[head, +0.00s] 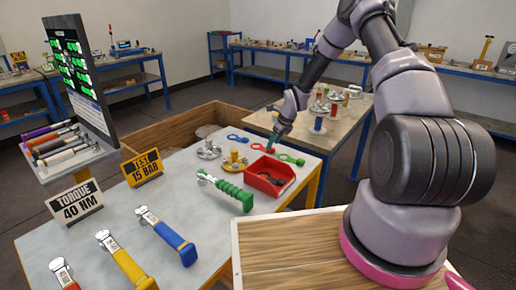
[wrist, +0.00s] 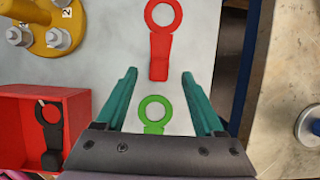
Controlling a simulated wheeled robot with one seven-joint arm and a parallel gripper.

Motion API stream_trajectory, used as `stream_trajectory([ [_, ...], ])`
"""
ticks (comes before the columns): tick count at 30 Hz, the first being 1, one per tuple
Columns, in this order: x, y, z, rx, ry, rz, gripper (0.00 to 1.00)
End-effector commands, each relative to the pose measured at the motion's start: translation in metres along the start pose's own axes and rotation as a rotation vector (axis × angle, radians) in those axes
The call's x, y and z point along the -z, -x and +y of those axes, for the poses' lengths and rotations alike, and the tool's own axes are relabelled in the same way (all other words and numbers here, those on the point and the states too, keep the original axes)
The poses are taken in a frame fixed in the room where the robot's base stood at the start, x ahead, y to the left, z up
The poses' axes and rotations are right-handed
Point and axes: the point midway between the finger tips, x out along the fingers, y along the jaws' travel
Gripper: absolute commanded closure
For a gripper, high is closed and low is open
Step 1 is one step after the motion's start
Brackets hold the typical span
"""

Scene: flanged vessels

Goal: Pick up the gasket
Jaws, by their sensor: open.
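Flat ring-shaped gaskets with tabs lie on the grey table. A red gasket (wrist: 160,55) lies ahead of my gripper (wrist: 158,76) in the wrist view, its tab end level with the space between the fingertips. A green gasket (wrist: 153,108) shows between the teal fingers, its lower part hidden by the gripper body. A black gasket (wrist: 52,130) is inside the red bin (wrist: 85,100). My gripper is open and empty above the table.
A yellow flange (head: 235,162) with bolts and a grey flange (head: 208,150) stand beside the bin (head: 262,185). A green-handled wrench (head: 228,190) lies in front. A wooden-topped table (head: 345,125) with flanged parts is behind, across a gap.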

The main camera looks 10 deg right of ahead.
Motion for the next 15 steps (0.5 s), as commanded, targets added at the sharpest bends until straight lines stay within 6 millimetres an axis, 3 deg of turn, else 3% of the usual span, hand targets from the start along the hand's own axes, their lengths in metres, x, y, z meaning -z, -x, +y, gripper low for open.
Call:
stream_trajectory([
  [6, 0.0, -0.026, 0.001, 0.0, 0.0, 0.0, 0.3],
  [14, 0.0, -0.028, 0.001, 0.0, 0.0, 0.0, 0.3],
  [15, 0.0, -0.028, 0.001, 0.0, 0.0, 0.0, 0.45],
])
